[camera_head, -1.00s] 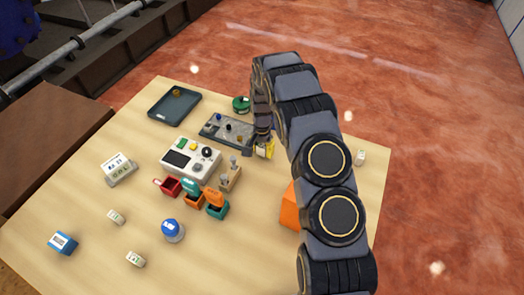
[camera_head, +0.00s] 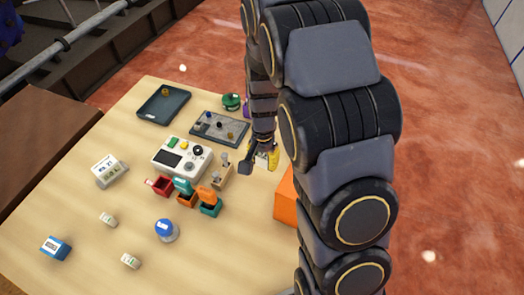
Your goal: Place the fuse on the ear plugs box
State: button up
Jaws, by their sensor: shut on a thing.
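My gripper (camera_head: 263,158) points down just right of the joystick block and is shut. A small yellow and white thing (camera_head: 272,157) is at its fingertips, partly covered by the fingers. It looks held and is likely the fuse, but it is too small to be sure. No label reading ear plugs is legible. A blue box with a white label (camera_head: 56,248) lies at the front left. A plain orange box (camera_head: 286,197) stands right of my gripper, partly hidden by my arm. I cannot tell which box is the ear plugs box.
A white control box (camera_head: 181,157), joystick block (camera_head: 221,177), small colored bins (camera_head: 209,203) and blue dome (camera_head: 166,230) fill the middle. Dark trays (camera_head: 150,114) lie behind. A white device (camera_head: 109,171) stands left.

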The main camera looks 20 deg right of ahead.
jog(key=s+d+r+m, duration=0.1)
jog(key=s+d+r, duration=0.1)
jog(key=r, duration=0.1)
jog(key=s+d+r+m, duration=0.1)
jog(key=s+d+r, duration=0.1)
jog(key=r, duration=0.1)
jog(key=s+d+r+m, duration=0.1)
jog(key=s+d+r, duration=0.1)
jog(key=s+r, duration=0.1)
jog(key=shift+s+d+r, duration=0.1)
jog(key=shift+d+r, duration=0.15)
jog(key=shift+r, duration=0.2)
jog(key=shift+s+d+r, duration=0.15)
jog(key=shift+s, duration=0.15)
jog(key=shift+s+f+m, duration=0.15)
jog(key=shift+f+m, duration=0.15)
jog(key=shift+f, duration=3.5)
jog(key=shift+f, duration=0.2)
jog(key=o, duration=0.9)
jog(key=shift+c, duration=0.2)
jog(key=shift+r, duration=0.15)
